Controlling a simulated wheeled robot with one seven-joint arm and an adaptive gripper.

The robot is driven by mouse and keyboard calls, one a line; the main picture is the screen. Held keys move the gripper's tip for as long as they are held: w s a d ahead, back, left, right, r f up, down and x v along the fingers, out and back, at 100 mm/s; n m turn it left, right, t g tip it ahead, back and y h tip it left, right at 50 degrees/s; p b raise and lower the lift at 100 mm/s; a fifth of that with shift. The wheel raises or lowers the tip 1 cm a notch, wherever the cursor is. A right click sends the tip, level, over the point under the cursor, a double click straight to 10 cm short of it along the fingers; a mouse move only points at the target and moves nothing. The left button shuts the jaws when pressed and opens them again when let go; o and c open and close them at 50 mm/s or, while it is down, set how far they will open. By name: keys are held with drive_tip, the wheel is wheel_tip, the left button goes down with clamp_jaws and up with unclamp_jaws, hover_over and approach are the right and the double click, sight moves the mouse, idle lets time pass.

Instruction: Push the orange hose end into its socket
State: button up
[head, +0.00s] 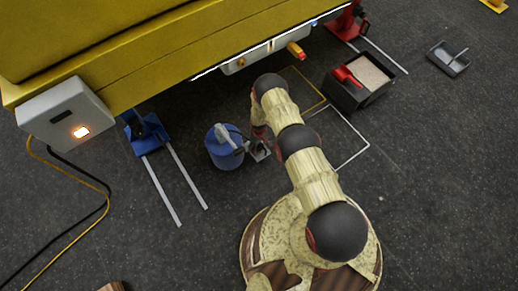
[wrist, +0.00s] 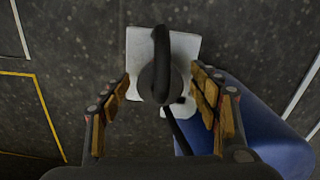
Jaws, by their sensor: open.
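An orange hose end (head: 296,50) appears to stick out at the right of the pale panel (head: 262,56) under the yellow boom. A smaller orange spot shows farther left on that panel; I cannot tell whether it is a socket. My gripper (wrist: 162,84) is open, its padded fingers on either side of a black looped part (wrist: 161,60) over a pale plate (wrist: 186,46). The fingers look apart from the black part. In the head view my gripper is low beside the blue container, partly hidden by my arm, well away from the orange hose end.
The blue container (head: 222,152) stands close to my gripper; its side fills the right of the wrist view (wrist: 262,130). A blue jack (head: 148,134) is left, a black bin (head: 345,97) with a red scoop right. The yellow boom (head: 150,62) overhangs. Floor is clear lower right.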

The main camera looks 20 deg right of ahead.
drive_tip(key=c, duration=0.3)
drive_tip(key=c, duration=0.9)
